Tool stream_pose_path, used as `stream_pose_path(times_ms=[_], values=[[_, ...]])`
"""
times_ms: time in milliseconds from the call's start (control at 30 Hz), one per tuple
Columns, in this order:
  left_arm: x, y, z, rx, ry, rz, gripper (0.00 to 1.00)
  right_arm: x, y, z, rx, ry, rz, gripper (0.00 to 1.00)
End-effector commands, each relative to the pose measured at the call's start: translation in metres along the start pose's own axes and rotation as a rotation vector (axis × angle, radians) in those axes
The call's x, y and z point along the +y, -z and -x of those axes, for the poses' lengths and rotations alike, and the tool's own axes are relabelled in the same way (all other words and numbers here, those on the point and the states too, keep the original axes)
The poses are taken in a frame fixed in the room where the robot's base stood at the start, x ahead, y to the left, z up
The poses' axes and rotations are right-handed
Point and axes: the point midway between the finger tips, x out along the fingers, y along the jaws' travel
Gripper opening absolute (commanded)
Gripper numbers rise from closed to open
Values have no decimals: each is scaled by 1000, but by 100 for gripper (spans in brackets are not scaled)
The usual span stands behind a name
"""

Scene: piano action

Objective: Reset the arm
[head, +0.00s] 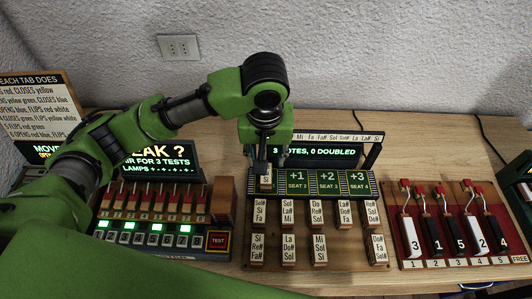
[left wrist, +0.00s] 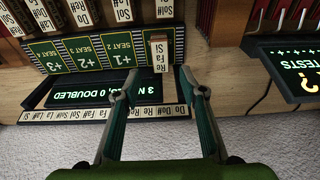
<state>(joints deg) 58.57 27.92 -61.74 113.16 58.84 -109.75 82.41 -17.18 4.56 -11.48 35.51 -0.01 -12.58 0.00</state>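My left arm (head: 130,130) comes in from the left and bends down over the green seat strip (head: 323,183). My left gripper (head: 265,150) points down at the strip's left end. In the left wrist view its two fingers (left wrist: 157,85) stand apart. A pale note block (left wrist: 160,55) marked Fa, Re, Si stands at the strip's end, just beyond the fingertips, with gaps visible beside it. The same block shows below the gripper in the head view (head: 265,180). The seats marked +1, +2 and +3 look empty. My right gripper does not show.
Several note blocks (head: 290,248) stand in front of the strip. The display behind (head: 318,153) reads 0 doubled; its first part is partly hidden. A lamp-and-switch panel (head: 155,232) is at left, a lever board (head: 448,235) at right. A sign (head: 38,100) stands far left.

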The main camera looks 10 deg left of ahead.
Motion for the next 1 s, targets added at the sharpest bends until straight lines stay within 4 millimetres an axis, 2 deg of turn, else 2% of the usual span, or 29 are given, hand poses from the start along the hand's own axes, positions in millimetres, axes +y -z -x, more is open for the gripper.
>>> stream_pose_path(times_ms=[200,767,867,1000], values=[[0,0,20,0,0,2,38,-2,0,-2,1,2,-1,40],[0,0,22,-1,1,2,38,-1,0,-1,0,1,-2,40],[0,2,32,0,0,2,38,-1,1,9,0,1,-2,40],[0,6,60,0,0,2,38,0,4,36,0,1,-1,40]])
